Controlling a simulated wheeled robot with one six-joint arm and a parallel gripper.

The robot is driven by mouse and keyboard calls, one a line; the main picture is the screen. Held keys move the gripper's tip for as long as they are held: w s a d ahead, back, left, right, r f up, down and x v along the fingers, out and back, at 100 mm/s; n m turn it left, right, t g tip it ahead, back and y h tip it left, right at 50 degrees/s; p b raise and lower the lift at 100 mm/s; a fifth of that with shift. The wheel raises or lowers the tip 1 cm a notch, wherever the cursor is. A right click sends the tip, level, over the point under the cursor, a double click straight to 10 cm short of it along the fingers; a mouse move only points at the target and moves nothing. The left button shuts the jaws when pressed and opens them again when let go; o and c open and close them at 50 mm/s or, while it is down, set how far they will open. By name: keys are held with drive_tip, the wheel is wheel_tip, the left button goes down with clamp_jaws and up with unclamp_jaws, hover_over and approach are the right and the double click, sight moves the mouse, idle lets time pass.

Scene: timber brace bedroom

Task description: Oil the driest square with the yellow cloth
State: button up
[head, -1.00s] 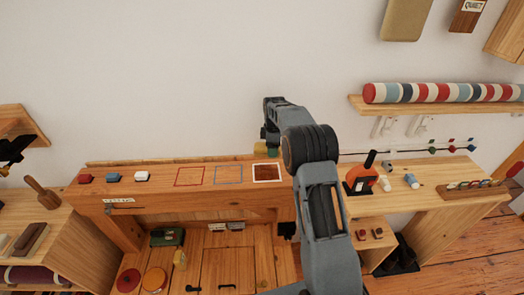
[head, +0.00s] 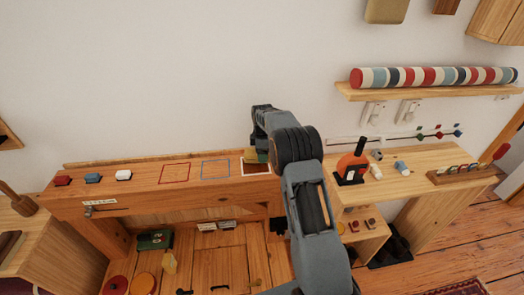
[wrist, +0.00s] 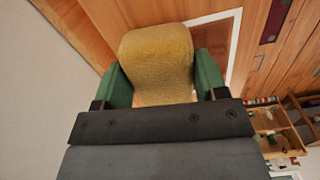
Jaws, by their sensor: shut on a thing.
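My gripper (wrist: 160,78) has green fingers shut on a folded yellow cloth (wrist: 157,55). In the head view my gripper (head: 257,150) is at the back edge of the white-outlined square (head: 257,174), and the cloth covers part of it. This square also shows beside the cloth in the wrist view (wrist: 229,48), brown inside its white border. I cannot tell if the cloth touches the wood. To its left on the bench top lie a blue-outlined square (head: 215,170) and a red-outlined square (head: 174,173), both paler inside than the brown one.
Red (head: 63,181), blue (head: 93,177) and white (head: 124,174) blocks sit at the bench's left end. A shelf above holds a striped roll (head: 430,76). The wall runs close behind the bench.

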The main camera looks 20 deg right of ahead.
drive_tip(key=shift+d+f, duration=0.1)
drive_tip(key=shift+d, duration=0.3)
drive_tip(key=shift+c, duration=0.4)
drive_tip(key=shift+s+d+f, duration=0.1)
drive_tip(key=shift+s+d, duration=0.05)
drive_tip(key=shift+d, duration=0.25)
drive_tip(key=shift+s+d, duration=0.1)
drive_tip(key=shift+d, duration=0.25)
drive_tip(key=shift+w+a+r+p, duration=0.15)
drive_tip(key=shift+a, duration=0.5)
drive_tip(key=shift+w+a+r+p, duration=0.15)
drive_tip(key=shift+a, duration=0.45)
drive_tip(key=shift+r+p, duration=0.35)
drive_tip(key=shift+r, duration=0.4)
drive_tip(key=shift+s+d+r+p, duration=0.1)
drive_tip(key=shift+r+p, duration=0.4)
drive_tip(key=shift+r, duration=0.3)
drive_tip(key=shift+r+p, duration=1.5)
drive_tip(key=shift+r, duration=0.75)
